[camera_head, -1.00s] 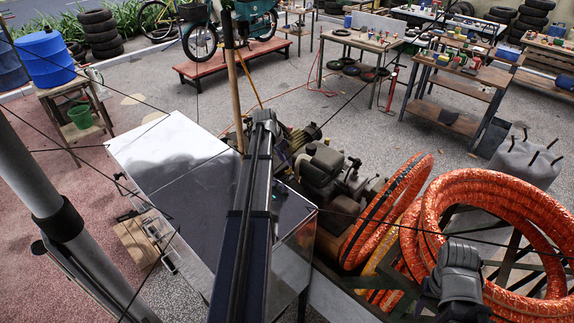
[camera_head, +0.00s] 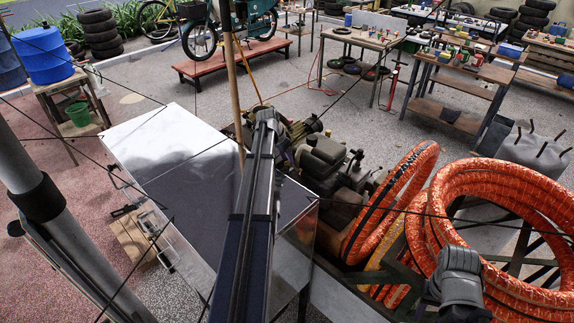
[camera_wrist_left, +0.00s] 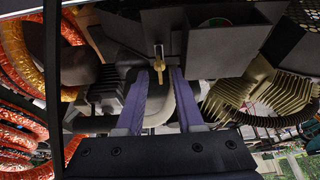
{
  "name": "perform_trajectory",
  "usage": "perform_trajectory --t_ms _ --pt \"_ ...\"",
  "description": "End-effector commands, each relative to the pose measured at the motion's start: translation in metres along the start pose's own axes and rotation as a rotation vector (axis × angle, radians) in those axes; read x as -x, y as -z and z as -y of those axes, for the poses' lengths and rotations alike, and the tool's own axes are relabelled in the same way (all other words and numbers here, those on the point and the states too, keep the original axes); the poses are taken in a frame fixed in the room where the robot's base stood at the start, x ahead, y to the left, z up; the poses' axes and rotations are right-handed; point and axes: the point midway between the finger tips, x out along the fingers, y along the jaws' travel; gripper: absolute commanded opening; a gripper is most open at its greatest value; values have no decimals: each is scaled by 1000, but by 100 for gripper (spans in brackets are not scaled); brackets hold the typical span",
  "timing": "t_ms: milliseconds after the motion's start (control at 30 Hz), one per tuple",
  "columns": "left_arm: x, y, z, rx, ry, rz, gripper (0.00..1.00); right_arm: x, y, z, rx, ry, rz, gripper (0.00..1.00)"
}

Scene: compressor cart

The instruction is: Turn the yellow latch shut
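The yellow latch (camera_wrist_left: 158,66) shows in the left wrist view as a small brass-yellow piece on the dark machinery, with its handle hanging down in the picture. My left gripper (camera_wrist_left: 160,74) is open, with its two purple fingers on either side of the latch's lower end. I see gaps beside the latch and cannot tell whether either finger touches it. In the head view my left arm reaches to the compressor engine (camera_head: 322,160). There the latch and fingertips are hidden. The right gripper's fingers do not show.
A large light metal panel (camera_head: 165,140) lies left of my left arm. Orange hose coils (camera_head: 510,180) stand at the right, near the engine. Workbenches (camera_head: 455,75) and a red bench (camera_head: 235,65) are farther back, with open floor between.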

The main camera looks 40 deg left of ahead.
Motion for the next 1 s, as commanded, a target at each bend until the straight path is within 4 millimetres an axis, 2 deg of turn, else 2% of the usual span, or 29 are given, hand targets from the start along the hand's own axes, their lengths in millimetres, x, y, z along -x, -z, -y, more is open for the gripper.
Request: perform_trajectory --t_ms 67,367,667,1000 --pt "-8 0 0 0 0 0 36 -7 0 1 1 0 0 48" --pt "-7 0 0 0 0 0 35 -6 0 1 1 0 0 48" --pt "-7 0 0 0 0 0 1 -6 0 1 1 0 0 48" --pt "-7 0 0 0 0 1 0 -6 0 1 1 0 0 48"
